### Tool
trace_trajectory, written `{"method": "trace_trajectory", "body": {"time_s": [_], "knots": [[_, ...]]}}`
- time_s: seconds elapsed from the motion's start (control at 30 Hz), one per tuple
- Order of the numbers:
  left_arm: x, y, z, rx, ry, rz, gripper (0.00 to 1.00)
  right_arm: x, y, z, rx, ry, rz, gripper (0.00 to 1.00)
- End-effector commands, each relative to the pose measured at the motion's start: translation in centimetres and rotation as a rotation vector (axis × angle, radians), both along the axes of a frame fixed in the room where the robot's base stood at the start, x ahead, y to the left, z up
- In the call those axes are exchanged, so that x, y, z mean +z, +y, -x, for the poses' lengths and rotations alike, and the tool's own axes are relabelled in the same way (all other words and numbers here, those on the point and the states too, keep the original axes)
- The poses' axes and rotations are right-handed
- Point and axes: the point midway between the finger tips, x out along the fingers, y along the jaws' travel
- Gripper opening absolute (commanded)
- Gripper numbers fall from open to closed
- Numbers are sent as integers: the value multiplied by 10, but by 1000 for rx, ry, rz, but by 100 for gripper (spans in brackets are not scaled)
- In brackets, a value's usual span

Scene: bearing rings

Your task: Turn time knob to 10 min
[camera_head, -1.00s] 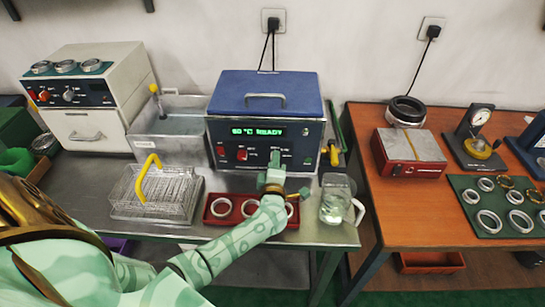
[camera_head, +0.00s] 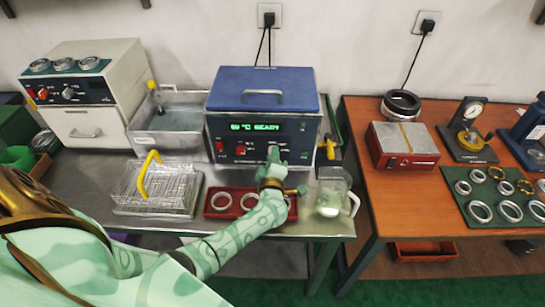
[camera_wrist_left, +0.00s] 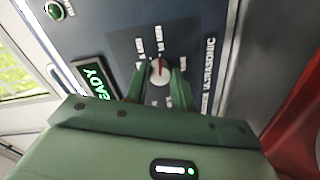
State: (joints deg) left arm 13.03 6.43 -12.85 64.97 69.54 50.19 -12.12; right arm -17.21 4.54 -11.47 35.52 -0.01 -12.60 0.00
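The time knob (camera_wrist_left: 160,70) is a small round grey dial with a red pointer line on the dark front panel of the blue-lided ultrasonic bath (camera_head: 262,85). The pointer runs nearly straight up in the left wrist view. My left gripper (camera_head: 274,152) is at the panel and hides the knob in the head view. In the left wrist view its two green fingers (camera_wrist_left: 158,82) stand on either side of the knob, very close to it; whether they touch is unclear. My right gripper is not in view.
The display (camera_head: 256,126) reads "60 °C READY". A red switch (camera_head: 240,149) sits left of the knob. Below stand a wire basket (camera_head: 170,195), a red ring tray (camera_head: 212,213) and a glass beaker (camera_head: 330,200). An orange table (camera_head: 365,215) is at right.

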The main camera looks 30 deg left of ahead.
Motion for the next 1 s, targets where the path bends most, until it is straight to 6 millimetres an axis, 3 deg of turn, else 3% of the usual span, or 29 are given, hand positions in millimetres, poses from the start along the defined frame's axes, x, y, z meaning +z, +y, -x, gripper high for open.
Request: {"method": "trace_trajectory", "body": {"time_s": [0.03,0.07,0.47,1.0], "knots": [[-2,-1,1,-2,4,0,38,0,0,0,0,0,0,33],[-2,-1,1,-2,4,0,46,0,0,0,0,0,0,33],[0,-5,8,-1,2,1,46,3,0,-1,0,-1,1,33],[5,-73,118,0,3,3,46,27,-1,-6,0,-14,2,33]]}}
